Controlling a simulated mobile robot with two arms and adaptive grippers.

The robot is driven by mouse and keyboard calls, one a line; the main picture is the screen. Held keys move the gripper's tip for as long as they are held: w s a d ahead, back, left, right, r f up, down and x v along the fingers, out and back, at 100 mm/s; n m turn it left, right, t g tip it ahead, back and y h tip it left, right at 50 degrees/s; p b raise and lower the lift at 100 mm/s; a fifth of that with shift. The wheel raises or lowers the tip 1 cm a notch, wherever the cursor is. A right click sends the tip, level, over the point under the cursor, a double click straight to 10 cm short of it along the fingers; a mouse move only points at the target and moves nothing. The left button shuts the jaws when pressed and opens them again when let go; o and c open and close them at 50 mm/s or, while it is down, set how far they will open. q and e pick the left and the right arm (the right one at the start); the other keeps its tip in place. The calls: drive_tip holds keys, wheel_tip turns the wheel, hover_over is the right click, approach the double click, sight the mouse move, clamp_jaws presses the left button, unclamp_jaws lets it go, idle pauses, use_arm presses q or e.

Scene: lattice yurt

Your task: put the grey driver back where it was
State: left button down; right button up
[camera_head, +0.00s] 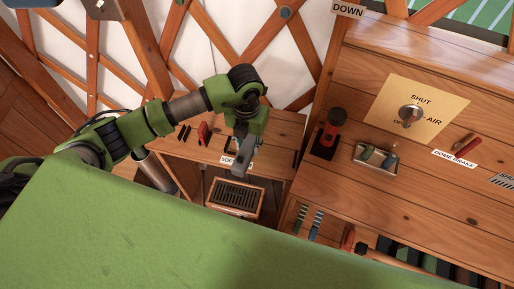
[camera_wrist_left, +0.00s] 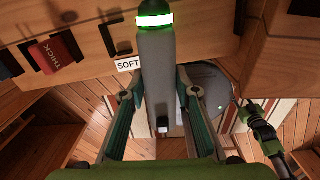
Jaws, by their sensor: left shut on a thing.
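My left gripper (camera_head: 241,152) is shut on the grey driver (camera_wrist_left: 158,75), in front of the wooden rack board (camera_head: 280,133). In the left wrist view the driver stands lengthwise between the two teal fingers (camera_wrist_left: 155,98), with a glowing green band near its top end and a small metal tip at the other. In the head view the gripper partly hides it. A white "SOFT" label (camera_wrist_left: 128,64) is just left of the driver in the wrist view; a black bracket (camera_wrist_left: 109,40) is above it. I cannot tell whether the driver touches the board.
A red block marked "THICK" (camera_wrist_left: 53,55) sits on the board. A slotted crate (camera_head: 234,197) is below. A green surface (camera_head: 160,235) fills the foreground.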

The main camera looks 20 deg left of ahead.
use_arm(q)
drive_tip(key=w+f, duration=0.1)
drive_tip(key=w+d+f, duration=0.1)
drive_tip(key=f, duration=0.1)
drive_tip(key=w+f, duration=0.1)
drive_tip(key=shift+w+d+f, duration=0.15)
drive_tip(key=shift+d+f, duration=0.05)
drive_tip(key=shift+d, duration=0.1)
drive_tip(key=shift+f, duration=1.55)
drive_tip(key=c, duration=1.6)
unclamp_jaws()
wheel_tip(320, 180, up, 12)
